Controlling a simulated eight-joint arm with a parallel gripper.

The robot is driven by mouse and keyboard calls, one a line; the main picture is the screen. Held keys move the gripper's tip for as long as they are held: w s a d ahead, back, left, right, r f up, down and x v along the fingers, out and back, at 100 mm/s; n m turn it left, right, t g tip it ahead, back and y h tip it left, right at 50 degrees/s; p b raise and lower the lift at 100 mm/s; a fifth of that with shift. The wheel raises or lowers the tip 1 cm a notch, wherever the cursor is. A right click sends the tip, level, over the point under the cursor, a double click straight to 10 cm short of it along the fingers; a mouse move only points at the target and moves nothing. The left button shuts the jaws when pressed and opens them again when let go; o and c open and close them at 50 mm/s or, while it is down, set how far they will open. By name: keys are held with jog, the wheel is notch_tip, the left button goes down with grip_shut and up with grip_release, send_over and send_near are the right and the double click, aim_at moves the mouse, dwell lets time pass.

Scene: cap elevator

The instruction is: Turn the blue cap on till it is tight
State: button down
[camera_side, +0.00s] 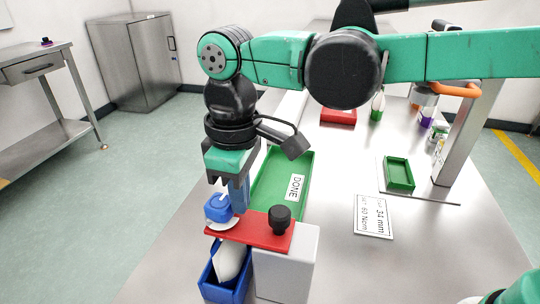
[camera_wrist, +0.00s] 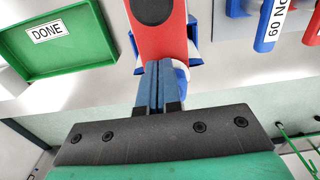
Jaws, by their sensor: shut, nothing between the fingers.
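The blue cap (camera_side: 219,206) sits on a white bottle (camera_side: 229,260) in the side view, with a white rim under it. The bottle stands in a blue holder (camera_side: 212,284) below a red clamp plate (camera_side: 262,232). My gripper (camera_side: 240,207) points down just beside the cap, its blue fingers shut and empty. I cannot tell whether they touch the cap. In the wrist view the shut fingers (camera_wrist: 158,66) overlap the red plate (camera_wrist: 158,40) and hide most of the cap; only a little blue and white shows beside them.
A black knob (camera_side: 280,218) rises from the red plate close to my gripper, above a grey block (camera_side: 289,270). A green tray marked DONE (camera_side: 268,196) lies behind. A torque card (camera_side: 374,217) and a small green tray (camera_side: 399,174) lie to the right. The table between is clear.

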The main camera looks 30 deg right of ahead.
jog(key=shift+s+a, duration=0.4)
jog(key=shift+a, duration=0.05)
jog(key=shift+s+d, duration=0.1)
dwell(0.4)
jog(key=shift+s+d, duration=0.1)
jog(key=shift+s, duration=0.1)
notch_tip(320, 180, up, 6)
dwell(0.5)
jog(key=shift+d, duration=0.15)
jog(key=s+d+f+m+t, duration=0.1)
jog(key=d+f+m+t, duration=0.2)
jog(key=d, duration=0.8)
jog(key=s+d+f+m+t, duration=0.1)
jog(key=d+f+m+t, duration=0.3)
jog(key=d, duration=0.6)
jog(key=shift+d+f+m, duration=0.35)
jog(key=shift+f+m, duration=0.2)
jog(key=shift+m, duration=0.45)
